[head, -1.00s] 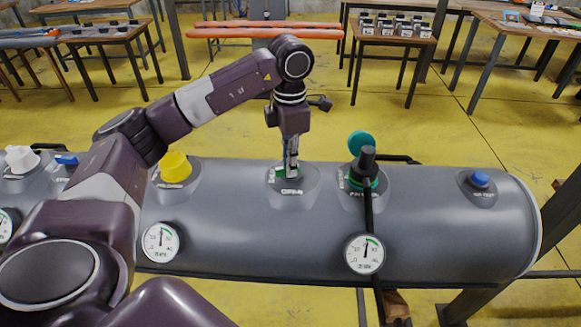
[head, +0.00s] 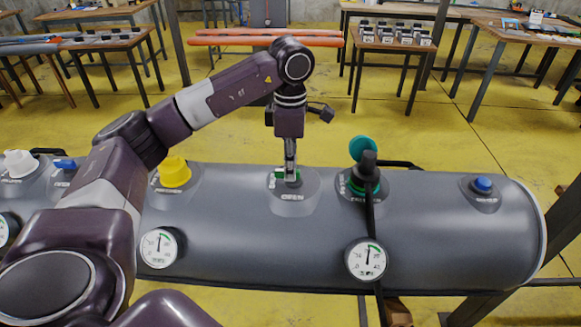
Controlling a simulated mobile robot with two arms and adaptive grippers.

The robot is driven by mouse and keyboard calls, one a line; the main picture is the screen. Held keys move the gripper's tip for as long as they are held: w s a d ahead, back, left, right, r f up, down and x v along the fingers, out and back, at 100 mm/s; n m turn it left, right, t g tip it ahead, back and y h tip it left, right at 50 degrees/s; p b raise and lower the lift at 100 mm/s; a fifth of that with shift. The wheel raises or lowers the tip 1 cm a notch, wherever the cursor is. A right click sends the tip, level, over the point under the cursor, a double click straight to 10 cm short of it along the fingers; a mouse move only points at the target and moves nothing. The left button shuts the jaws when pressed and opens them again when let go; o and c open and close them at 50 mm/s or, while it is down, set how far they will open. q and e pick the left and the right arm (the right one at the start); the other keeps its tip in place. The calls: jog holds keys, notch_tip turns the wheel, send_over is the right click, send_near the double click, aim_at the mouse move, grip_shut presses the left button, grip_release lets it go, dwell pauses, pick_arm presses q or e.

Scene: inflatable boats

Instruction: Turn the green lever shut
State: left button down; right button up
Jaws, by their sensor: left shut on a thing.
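The green lever (head: 279,176) sits on a round grey fitting on top of the long grey inflatable tube (head: 440,225). A white label on the fitting, which seems to read "OPEN", faces me just below the lever. My left gripper (head: 291,174) points straight down over the fitting and is shut on the green lever. Its fingers show nearly edge-on and hide part of the lever. My right gripper is out of view.
A black hose fitting with a teal cap (head: 362,148) stands close to the right of the lever. A yellow knob (head: 174,172), a blue button (head: 483,184) and pressure gauges (head: 367,260) are also on the tube. Tables (head: 395,38) stand behind on the yellow floor.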

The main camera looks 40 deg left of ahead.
pick_arm(q)
jog(key=shift+r, duration=0.1)
jog(key=c, duration=2)
grip_release()
jog(key=shift+o, duration=0.2)
notch_tip(320, 180, up, 12)
